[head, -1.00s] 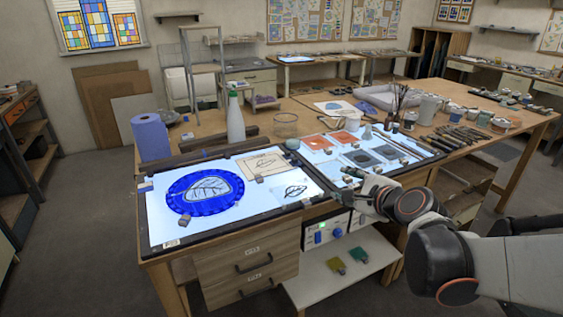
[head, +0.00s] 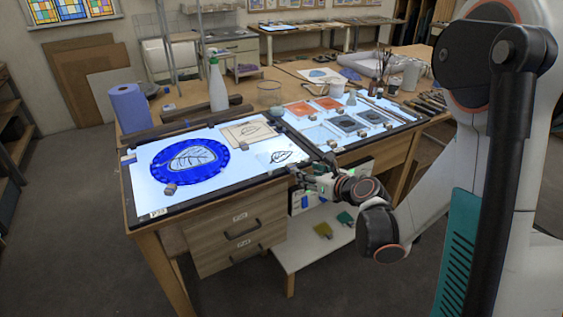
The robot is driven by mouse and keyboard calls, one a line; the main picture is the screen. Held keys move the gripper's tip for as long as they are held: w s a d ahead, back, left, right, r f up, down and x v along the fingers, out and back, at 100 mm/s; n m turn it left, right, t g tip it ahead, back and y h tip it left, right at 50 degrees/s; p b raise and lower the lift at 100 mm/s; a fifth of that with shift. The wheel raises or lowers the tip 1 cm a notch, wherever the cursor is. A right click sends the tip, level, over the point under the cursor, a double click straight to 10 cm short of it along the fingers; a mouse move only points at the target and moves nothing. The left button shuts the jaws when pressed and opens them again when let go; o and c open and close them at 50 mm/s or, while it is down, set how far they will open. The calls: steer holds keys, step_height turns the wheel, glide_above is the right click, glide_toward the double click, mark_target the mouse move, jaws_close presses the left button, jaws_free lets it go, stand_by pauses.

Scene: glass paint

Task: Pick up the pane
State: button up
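A round, deep-blue pane (head: 215,171) with a scalloped rim and a clear centre bearing a leaf drawing lies flat on the left light table. A smaller clear pane or sheet with a leaf outline (head: 280,156) lies on the same lit surface, near its right front corner. Which of them is the task's pane, I cannot tell. My gripper (head: 302,173) is at the front edge of the light table, just in front of the smaller leaf piece and right of the blue one. Its fingers are small and dark here, and I see nothing held.
A beige leaf pattern sheet (head: 246,133) lies behind.

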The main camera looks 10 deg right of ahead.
steer(key=b, duration=0.2)
glide_toward(283, 160)
steer(key=w+f, duration=0.2)
steer(key=f, duration=0.1)
steer(key=shift+a, duration=0.15)
steer(key=shift+r, duration=0.1)
jaws_close()
